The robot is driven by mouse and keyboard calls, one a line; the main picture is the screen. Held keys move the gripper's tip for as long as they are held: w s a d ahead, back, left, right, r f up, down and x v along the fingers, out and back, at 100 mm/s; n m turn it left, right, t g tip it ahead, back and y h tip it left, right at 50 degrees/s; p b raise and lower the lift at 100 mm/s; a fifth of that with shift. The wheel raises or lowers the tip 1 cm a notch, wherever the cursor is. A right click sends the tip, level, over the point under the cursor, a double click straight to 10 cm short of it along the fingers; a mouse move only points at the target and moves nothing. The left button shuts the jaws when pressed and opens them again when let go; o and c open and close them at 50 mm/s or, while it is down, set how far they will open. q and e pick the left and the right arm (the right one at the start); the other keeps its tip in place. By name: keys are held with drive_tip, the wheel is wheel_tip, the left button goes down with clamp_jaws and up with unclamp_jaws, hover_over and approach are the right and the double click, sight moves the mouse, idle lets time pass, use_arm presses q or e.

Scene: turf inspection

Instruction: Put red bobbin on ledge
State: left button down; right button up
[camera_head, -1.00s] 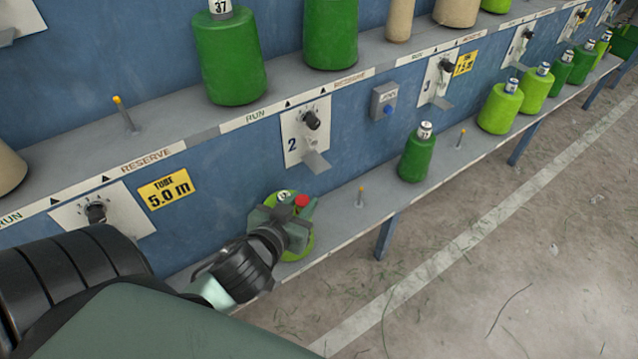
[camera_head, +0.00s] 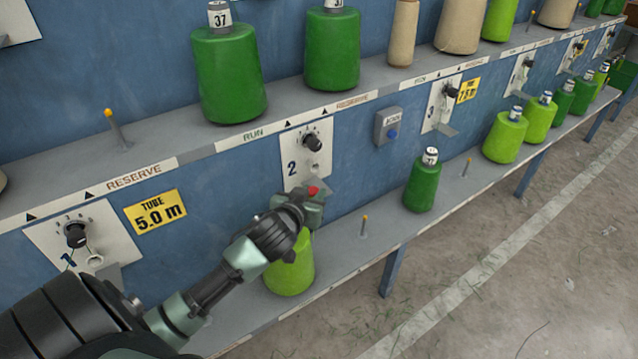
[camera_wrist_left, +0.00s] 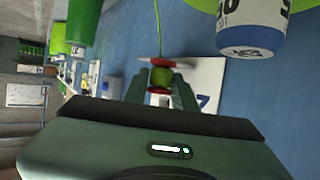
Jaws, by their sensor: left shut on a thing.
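The red bobbin (camera_wrist_left: 160,63) has red end flanges with green yarn between them, and a thin thread runs up from it in the left wrist view. It also shows as a red spot (camera_head: 313,190) in the head view. My left gripper (camera_head: 311,200) is shut on the bobbin, above a light green cone (camera_head: 290,270) and in front of the lower part of panel 2 (camera_head: 293,168). My gripper hides the small metal flap of that panel. The lower grey ledge (camera_head: 338,252) runs along the blue wall below. My right gripper is not in view.
A dark green cone (camera_head: 422,185) stands on the lower ledge to the right, and a bare peg (camera_head: 364,225) stands between the cones. Large green cones (camera_head: 228,75) stand on the upper shelf. A grey button box (camera_head: 388,127) is on the wall.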

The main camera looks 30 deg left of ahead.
use_arm(q)
drive_tip(key=w, duration=0.2)
drive_tip(key=w+a, duration=0.1)
drive_tip(key=w, duration=0.2)
drive_tip(key=shift+a+b, duration=0.2)
drive_tip(key=shift+b, duration=0.1)
drive_tip(key=shift+s+f, duration=0.1)
drive_tip(key=shift+f, duration=0.1)
drive_tip(key=shift+r, duration=0.1)
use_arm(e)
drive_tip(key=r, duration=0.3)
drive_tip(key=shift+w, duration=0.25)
use_arm(q)
drive_tip(key=c, duration=1.1)
unclamp_jaws()
